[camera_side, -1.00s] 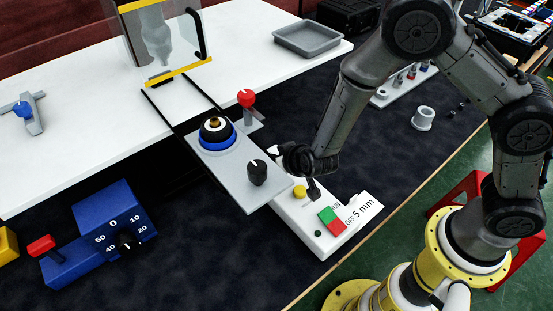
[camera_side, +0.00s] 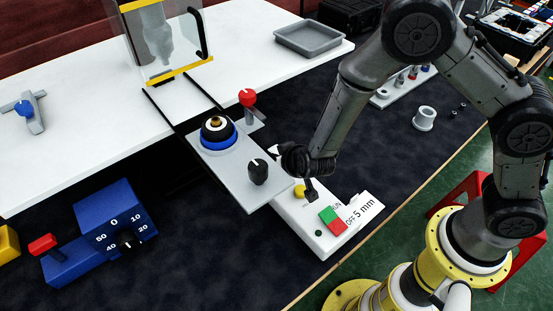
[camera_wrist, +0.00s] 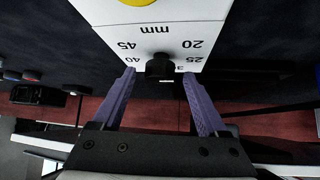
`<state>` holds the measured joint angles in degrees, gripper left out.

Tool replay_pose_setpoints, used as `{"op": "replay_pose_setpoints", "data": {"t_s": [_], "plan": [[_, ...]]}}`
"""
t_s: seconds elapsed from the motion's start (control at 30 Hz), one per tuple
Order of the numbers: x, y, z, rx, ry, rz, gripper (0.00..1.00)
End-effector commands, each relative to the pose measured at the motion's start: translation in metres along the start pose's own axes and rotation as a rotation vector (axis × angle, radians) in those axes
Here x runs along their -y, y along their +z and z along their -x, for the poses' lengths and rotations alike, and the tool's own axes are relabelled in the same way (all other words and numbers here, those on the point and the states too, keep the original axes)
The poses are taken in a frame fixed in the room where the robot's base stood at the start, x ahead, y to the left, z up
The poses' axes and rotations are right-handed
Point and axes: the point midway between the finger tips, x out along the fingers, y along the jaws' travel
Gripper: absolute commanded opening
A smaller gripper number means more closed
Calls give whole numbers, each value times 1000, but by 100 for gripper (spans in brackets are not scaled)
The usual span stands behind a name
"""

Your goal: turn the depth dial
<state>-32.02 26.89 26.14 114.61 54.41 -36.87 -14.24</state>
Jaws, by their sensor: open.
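The black dial knob (camera_wrist: 160,67) shows in the wrist view on a white panel (camera_wrist: 155,43) marked "mm" with numbers such as 45, 40, 20 and 25, seen upside down. My gripper (camera_wrist: 159,73) is open, its two purple fingers on either side of the knob, with a gap visible on both sides. I cannot tell how far the fingertips reach along the knob. In the side view, a white control box (camera_side: 322,243) reads "5 mm". My wrist stands over its far end and hides the dial there.
The box also carries a yellow button (camera_side: 299,191) and green and red switches (camera_side: 332,219). A grey plate (camera_side: 222,172) with a black knob (camera_side: 258,171) lies close to my wrist. A blue unit (camera_side: 100,235) with its own numbered dial is at lower left.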

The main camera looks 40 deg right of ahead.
Motion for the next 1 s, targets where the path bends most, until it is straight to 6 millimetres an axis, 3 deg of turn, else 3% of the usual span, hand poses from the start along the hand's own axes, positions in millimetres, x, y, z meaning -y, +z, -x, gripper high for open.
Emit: {"op": "replay_pose_setpoints", "data": {"t_s": [0.27, 0.7, 1.0], "plan": [[1, -1, 11, -2, -3, 1, 76], [2, -1, 101, -3, -5, 0, 76], [0, 0, 135, 0, -1, 0, 76]]}}
